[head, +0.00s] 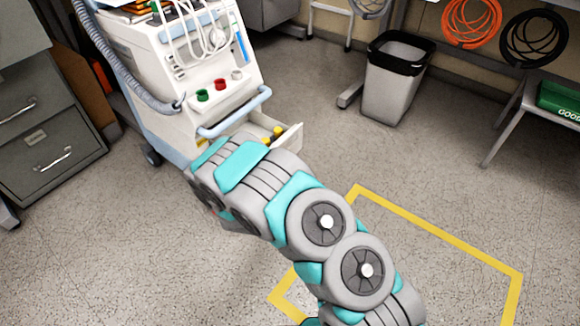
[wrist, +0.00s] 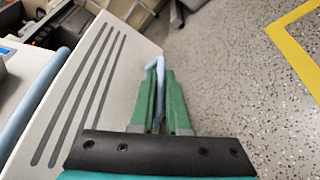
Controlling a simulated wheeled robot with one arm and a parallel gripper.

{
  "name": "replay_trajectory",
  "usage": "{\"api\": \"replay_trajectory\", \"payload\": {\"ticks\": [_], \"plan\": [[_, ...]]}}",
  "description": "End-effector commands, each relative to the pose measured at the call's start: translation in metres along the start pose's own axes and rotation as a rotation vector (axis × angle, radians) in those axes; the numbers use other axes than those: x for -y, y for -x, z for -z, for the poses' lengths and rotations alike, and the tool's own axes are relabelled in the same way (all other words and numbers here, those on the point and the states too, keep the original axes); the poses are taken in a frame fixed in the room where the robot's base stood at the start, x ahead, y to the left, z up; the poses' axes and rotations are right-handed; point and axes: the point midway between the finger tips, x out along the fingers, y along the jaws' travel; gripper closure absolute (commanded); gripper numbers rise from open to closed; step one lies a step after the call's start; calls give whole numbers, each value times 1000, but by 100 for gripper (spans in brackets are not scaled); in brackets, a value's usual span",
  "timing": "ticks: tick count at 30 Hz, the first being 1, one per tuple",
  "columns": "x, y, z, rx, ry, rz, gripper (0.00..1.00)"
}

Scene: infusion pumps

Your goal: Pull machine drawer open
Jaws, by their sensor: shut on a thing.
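The machine (head: 180,75) is a white and pale-blue unit at the upper left of the head view. Its drawer (head: 291,139) stands partly open low on the front, with yellow-topped items (head: 272,134) showing inside. In the wrist view a pale panel with dark slots, which looks like the drawer front (wrist: 75,95), fills the left. My gripper (wrist: 160,78) has green fingers shut on a light-blue handle (wrist: 159,63) beside that panel. In the head view my arm hides the gripper and much of the drawer front.
A blue push bar (head: 235,113) crosses the machine above the drawer. A grey cabinet (head: 45,120) stands left, and a waste bin (head: 395,80) stands behind at right. The floor inside the yellow tape outline (head: 440,240) looks clear.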

Motion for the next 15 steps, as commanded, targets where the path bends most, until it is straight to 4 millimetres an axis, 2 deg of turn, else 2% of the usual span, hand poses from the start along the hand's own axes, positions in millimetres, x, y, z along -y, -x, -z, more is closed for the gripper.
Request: {"api": "replay_trajectory", "payload": {"ticks": [3,4,6,15], "plan": [[1,0,1,-2,2,2,100],[1,0,1,-2,2,2,83],[1,0,1,-2,1,2,75],[0,1,0,-1,1,1,74]]}}
